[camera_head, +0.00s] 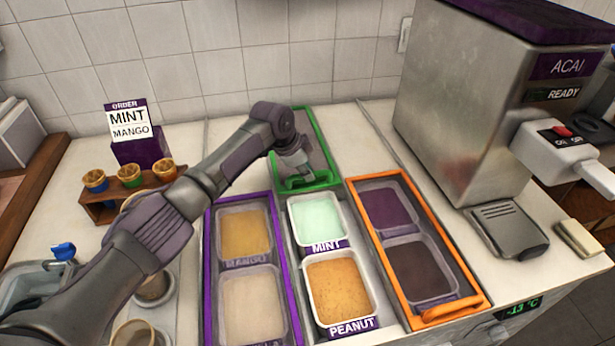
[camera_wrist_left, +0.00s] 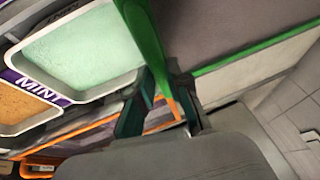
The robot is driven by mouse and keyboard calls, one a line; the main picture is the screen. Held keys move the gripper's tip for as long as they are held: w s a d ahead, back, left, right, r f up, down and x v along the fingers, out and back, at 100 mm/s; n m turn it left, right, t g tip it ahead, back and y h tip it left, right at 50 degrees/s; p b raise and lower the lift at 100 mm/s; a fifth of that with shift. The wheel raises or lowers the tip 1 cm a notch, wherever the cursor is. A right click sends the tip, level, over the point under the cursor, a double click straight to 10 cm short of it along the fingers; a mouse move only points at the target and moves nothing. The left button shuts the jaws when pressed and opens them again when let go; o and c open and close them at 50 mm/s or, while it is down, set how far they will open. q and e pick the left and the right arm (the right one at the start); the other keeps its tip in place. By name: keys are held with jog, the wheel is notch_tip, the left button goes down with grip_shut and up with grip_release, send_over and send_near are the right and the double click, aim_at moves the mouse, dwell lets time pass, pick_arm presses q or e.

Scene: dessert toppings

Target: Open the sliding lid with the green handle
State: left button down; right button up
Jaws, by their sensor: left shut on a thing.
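The green-framed sliding lid (camera_head: 322,136) lies at the back of the middle column, near the wall. Its green handle (camera_head: 312,184) is at its front edge, just behind the mint tub (camera_head: 318,220). The mint and peanut (camera_head: 340,284) tubs are uncovered. My left gripper (camera_head: 296,174) reaches in from the left and is shut on the green handle. In the left wrist view the gripper's fingers (camera_wrist_left: 160,104) close around the green handle (camera_wrist_left: 148,42), beside the mint tub (camera_wrist_left: 80,50). My right gripper is not in view.
A purple-framed lid (camera_head: 209,250) covers the left column and an orange-framed lid (camera_head: 400,265) covers the right one. A steel acai machine (camera_head: 465,100) stands at the right. A cup rack (camera_head: 100,213) and an order sign (camera_head: 128,122) stand at the left.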

pick_arm(q)
jog(key=c, duration=1.1)
grip_release()
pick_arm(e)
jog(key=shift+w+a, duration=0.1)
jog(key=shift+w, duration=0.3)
pick_arm(q)
jog(key=shift+r, duration=0.1)
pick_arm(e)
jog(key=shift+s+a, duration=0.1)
pick_arm(q)
jog(key=v, duration=1.1)
jog(key=shift+s+a+r, duration=0.15)
jog(key=shift+a+r, duration=0.05)
jog(key=shift+r, duration=0.15)
jog(key=shift+r, duration=0.15)
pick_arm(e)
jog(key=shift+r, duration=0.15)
